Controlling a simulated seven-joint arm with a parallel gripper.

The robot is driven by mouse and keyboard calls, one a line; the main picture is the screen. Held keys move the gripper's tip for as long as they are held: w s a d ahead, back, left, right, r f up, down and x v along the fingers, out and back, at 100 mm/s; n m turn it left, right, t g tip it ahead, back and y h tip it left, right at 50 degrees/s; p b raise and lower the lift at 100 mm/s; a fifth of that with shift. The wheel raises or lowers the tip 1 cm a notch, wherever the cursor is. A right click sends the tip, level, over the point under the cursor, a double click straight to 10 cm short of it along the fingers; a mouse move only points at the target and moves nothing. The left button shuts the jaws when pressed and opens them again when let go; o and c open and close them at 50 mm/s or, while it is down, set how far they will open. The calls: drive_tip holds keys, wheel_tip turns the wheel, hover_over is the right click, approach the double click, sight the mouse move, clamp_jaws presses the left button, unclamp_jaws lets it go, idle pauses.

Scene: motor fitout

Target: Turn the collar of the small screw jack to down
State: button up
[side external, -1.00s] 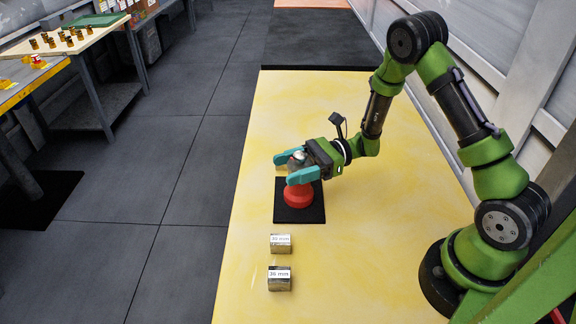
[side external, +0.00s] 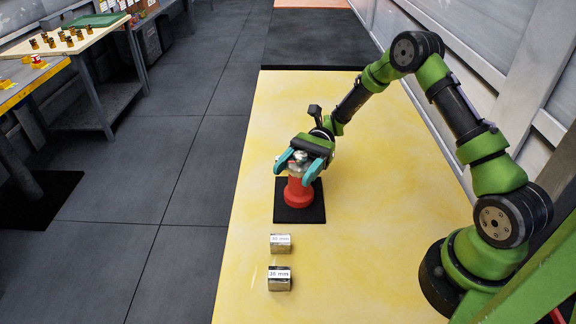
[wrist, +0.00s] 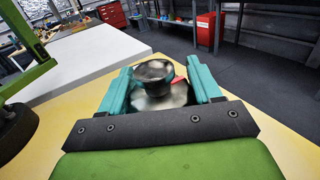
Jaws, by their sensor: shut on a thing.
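The small screw jack has a red base (side external: 298,192) that stands upright on a black square mat (side external: 288,214) on the yellow table. Its metal collar and rounded top (side external: 299,157) sit above the red base. My gripper (side external: 297,168) is shut on the collar, with one teal finger on each side. In the wrist view the grey metal top (wrist: 154,75) stands between the teal fingers (wrist: 160,90), with a bit of red behind it. The fingers hide part of the collar, and I cannot read any mark on it.
Two metal blocks lie in front of the mat, the nearer labelled 36 mm (side external: 279,279) and a smaller labelled one (side external: 280,243) behind it. The yellow table (side external: 370,240) is clear around them. A grey wall (side external: 540,70) runs along the right.

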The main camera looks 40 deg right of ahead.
drive_tip(key=shift+s+n+g+h, duration=0.1)
drive_tip(key=shift+n+g+h, duration=0.3)
drive_tip(key=shift+n+g, duration=0.6)
drive_tip(key=shift+g, duration=0.5)
drive_tip(key=o, duration=1)
drive_tip(key=shift+c, duration=0.2)
drive_tip(key=shift+d, duration=0.15)
drive_tip(key=v, duration=1.1)
drive_tip(key=shift+w+d, duration=0.2)
drive_tip(key=shift+d, duration=0.15)
drive_tip(key=shift+r, duration=0.15)
